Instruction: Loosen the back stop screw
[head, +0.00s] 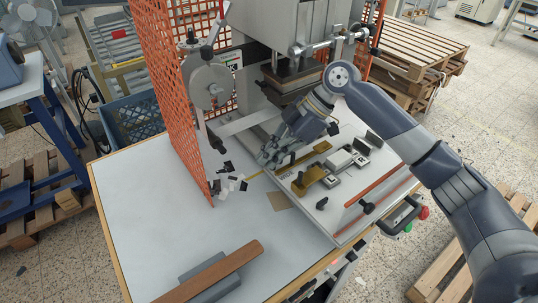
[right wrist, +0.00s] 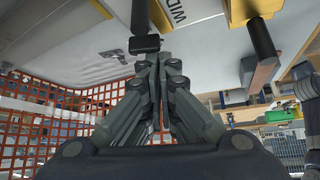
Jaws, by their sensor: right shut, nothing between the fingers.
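My right gripper (head: 268,158) is over the press bed (head: 335,222), beside the brass-coloured block (head: 310,178). Its fingers are closed together with nothing between them. In the right wrist view the shut fingertips (right wrist: 152,60) are close to a small black knob-like part (right wrist: 145,43) with a dark bar above it. I cannot tell whether they touch it, or whether it is the back stop screw. In the head view the gripper hides that spot. Other black knobs (head: 322,203) stand on the bed. My left gripper is not in view.
An orange mesh guard (head: 172,90) stands left of the press (head: 262,30). Black and white scraps (head: 228,180) lie near its foot. A brown bar (head: 215,272) rests on a grey block at the table front. The left tabletop (head: 140,215) is clear.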

